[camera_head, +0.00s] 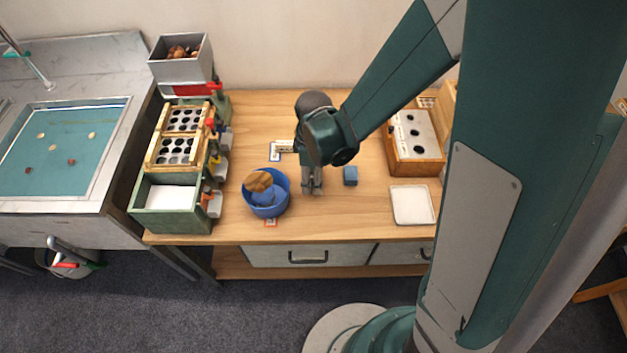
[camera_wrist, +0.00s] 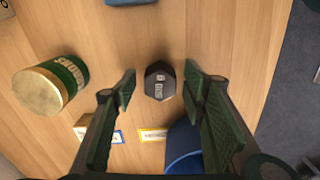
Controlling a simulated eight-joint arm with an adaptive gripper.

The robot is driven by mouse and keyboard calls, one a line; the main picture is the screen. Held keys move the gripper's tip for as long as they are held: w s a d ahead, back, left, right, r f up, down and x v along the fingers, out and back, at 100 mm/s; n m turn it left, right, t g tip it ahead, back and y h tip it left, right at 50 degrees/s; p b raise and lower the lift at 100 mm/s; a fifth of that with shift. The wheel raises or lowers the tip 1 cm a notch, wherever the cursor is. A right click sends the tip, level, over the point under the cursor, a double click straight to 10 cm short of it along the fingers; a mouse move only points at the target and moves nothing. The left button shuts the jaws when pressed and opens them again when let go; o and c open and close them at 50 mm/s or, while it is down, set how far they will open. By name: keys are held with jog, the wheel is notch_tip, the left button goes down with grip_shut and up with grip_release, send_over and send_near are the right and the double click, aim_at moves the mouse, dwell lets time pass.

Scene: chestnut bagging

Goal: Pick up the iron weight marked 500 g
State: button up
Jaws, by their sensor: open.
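A dark hexagonal weight (camera_wrist: 158,82) with pale markings on top stands on the wooden bench in the wrist view. The markings seem to read 500, but they are small and turned sideways. My gripper (camera_wrist: 160,90) is open, pointing down, with one finger to the left of the weight and one to the right. Neither finger visibly touches it. In the head view my gripper (camera_head: 312,186) is low over the middle of the bench, and the weight is hidden there.
A blue bowl (camera_head: 268,207) holding a wooden-topped item stands close to the left of my gripper. A blue block (camera_head: 350,176) lies to the right. A white tray (camera_head: 412,204) lies farther right.

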jog(key=c, duration=1.3)
jog(key=shift+r, duration=0.1)
jog(key=shift+r+p, duration=1.45)
jog(key=shift+r, duration=3.45)
